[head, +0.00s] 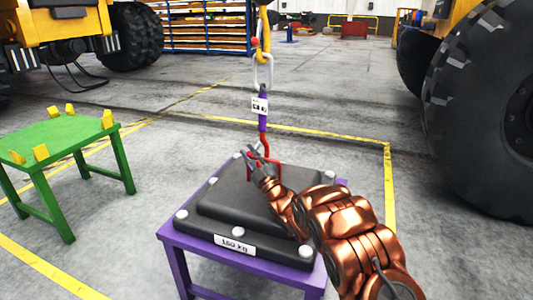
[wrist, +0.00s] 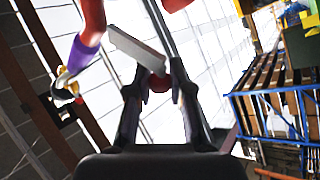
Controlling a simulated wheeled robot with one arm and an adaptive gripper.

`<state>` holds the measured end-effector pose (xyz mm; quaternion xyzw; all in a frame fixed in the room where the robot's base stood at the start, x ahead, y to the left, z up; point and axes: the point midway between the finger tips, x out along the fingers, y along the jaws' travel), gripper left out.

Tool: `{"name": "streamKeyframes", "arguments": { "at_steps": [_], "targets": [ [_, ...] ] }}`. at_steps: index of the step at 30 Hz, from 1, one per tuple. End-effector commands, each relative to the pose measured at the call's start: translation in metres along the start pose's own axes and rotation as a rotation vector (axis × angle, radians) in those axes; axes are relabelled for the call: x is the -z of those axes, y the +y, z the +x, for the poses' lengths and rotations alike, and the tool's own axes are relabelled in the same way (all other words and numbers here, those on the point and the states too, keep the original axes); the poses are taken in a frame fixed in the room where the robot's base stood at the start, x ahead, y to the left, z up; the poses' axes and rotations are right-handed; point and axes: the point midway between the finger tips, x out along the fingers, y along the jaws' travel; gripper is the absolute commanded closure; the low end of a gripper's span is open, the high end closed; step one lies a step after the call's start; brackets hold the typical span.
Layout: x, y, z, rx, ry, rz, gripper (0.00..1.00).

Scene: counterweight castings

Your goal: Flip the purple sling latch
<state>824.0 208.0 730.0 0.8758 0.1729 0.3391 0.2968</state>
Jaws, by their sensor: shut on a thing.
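The purple sling (head: 263,112) hangs from a chain link and ends in a red hook (head: 265,145) just above the dark casting (head: 230,205). In the head view my gripper (head: 252,155) is at the hook's lower part, over the casting's top. In the wrist view the red hook (wrist: 93,18) and purple sling (wrist: 82,55) are at upper left. The latch, a pale grey bar (wrist: 137,45), slants down to a red knob (wrist: 158,83) between my fingertips (wrist: 160,85). My gripper is shut on the latch at this knob end. The latch is too small to make out in the head view.
The casting sits on a purple stand (head: 185,257), with pale bolts and a weight label on it. A green stand (head: 65,132) with yellow pegs is at left. A large tyre (head: 490,110) is at right. Yellow-lined floor lies between.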

Motion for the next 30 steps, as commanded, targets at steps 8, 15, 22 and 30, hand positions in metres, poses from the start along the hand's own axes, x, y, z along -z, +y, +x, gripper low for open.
{"name": "streamKeyframes", "arguments": {
  "at_steps": [8,15,22,30],
  "targets": [
    [0.0048,-0.0081,0.0028,0.009,0.020,-0.012,1.00],
    [0.0043,-0.0073,0.0026,0.008,0.019,-0.013,1.00],
    [0.0039,-0.0070,0.0023,0.007,0.018,-0.012,0.67],
    [0.0034,-0.0070,0.0004,0.008,0.017,-0.012,0.67]
  ]
}}
